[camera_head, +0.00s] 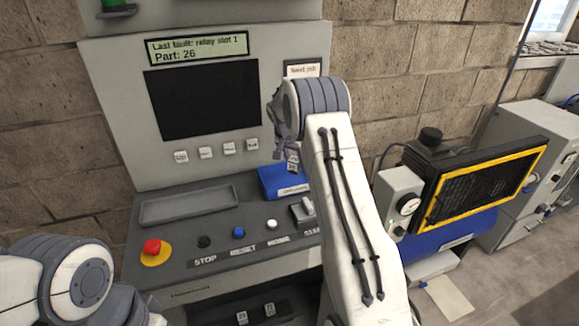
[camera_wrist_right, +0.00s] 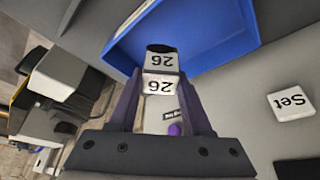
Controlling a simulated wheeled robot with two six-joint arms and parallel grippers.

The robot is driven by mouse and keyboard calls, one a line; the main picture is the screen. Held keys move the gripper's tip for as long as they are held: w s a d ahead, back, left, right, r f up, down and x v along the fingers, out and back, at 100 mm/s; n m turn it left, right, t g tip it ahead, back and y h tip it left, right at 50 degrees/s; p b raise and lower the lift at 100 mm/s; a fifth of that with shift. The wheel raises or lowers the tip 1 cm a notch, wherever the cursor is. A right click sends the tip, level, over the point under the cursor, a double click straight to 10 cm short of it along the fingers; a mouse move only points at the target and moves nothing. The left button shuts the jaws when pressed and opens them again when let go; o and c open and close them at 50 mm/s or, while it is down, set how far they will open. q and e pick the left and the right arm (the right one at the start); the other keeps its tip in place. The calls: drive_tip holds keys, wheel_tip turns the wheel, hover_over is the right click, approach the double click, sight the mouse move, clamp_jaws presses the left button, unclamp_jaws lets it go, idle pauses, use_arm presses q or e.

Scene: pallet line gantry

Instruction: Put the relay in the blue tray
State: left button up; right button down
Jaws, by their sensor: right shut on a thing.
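My right gripper (camera_head: 288,150) is partly hidden by its own arm in the head view. In the right wrist view its fingers (camera_wrist_right: 160,78) are shut on the relay (camera_wrist_right: 160,86), a block with white faces marked 26. The relay's label (camera_head: 293,166) also shows in the head view, above the blue tray. The blue tray (camera_head: 274,182) sits on the console's sloped panel, partly hidden by my right arm. In the right wrist view the blue tray (camera_wrist_right: 228,22) lies just beyond the relay. I cannot tell if they touch. My left gripper is not in view.
The console screen (camera_head: 202,101) stands behind, with a sign above reading "Part: 26". A red stop button (camera_head: 152,247), other buttons and a grey recessed tray (camera_head: 188,204) are on the panel. Two numbered relays (camera_head: 242,317) show below. A yellow-framed unit (camera_head: 487,182) stands right.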

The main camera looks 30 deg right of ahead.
sight(289, 171)
drive_tip(key=shift+w+a+f, duration=0.55)
drive_tip(key=shift+w, duration=0.25)
drive_tip(key=shift+w+f+p, duration=0.1)
drive_tip(key=shift+f+p, duration=0.15)
drive_tip(key=shift+p, duration=0.15)
wheel_tip(289, 171, down, 3)
drive_tip(key=shift+f+p, duration=0.15)
drive_tip(key=shift+p, duration=0.6)
drive_tip(key=shift+f, duration=0.2)
drive_tip(key=shift+f, duration=0.1)
drive_tip(key=shift+f+b, duration=0.1)
drive_tip(key=shift+b, duration=0.2)
drive_tip(key=shift+c, duration=1.7)
unclamp_jaws()
